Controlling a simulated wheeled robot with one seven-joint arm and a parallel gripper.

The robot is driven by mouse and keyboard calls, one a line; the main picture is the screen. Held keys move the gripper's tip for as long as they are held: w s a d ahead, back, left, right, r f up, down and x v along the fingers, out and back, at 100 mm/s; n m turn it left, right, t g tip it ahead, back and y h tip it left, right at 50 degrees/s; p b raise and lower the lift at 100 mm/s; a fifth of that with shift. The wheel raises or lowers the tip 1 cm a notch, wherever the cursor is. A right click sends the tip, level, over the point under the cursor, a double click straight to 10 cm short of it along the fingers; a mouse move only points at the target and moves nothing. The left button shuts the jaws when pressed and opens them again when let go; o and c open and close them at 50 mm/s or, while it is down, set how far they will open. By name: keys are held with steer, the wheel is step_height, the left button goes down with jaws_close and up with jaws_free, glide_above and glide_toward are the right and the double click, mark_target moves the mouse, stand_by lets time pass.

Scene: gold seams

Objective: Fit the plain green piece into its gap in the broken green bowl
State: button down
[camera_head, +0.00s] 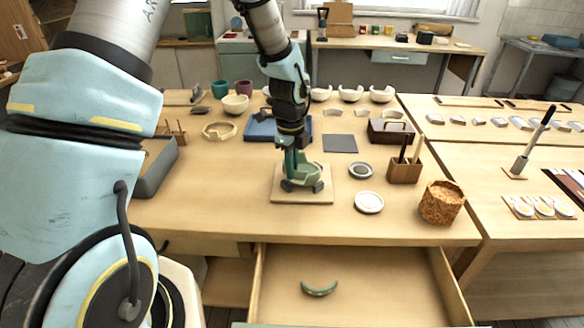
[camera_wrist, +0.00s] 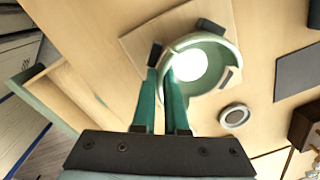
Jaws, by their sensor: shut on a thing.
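The broken green bowl (camera_head: 308,170) sits on a pale square board, held among several dark pads. In the wrist view the bowl (camera_wrist: 228,58) has a bright white inside. My gripper (camera_head: 290,168) points down at the bowl's left side. In the wrist view its two teal fingers (camera_wrist: 163,72) reach the bowl's near rim and are close together. They are shut on a green piece, which is mostly hidden between fingertips and rim; I cannot tell whether it is seated in the gap. Another curved green piece (camera_head: 319,289) lies in the open drawer.
The open drawer (camera_head: 400,290) juts out below the table's front edge. A white dish (camera_head: 368,202), a grey dish (camera_head: 360,170), a cork pot (camera_head: 441,203) and a wooden tool holder (camera_head: 404,171) stand right of the board (camera_head: 285,197). A blue tray (camera_head: 262,130) lies behind.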

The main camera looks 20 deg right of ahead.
steer(key=shift+f+p, duration=0.3)
steer(key=shift+f, duration=0.4)
stand_by(3.2)
steer(key=shift+c, duration=2)
jaws_free()
steer(key=shift+r, duration=0.15)
steer(key=shift+r+p, duration=2.5)
steer(key=shift+r, duration=0.4)
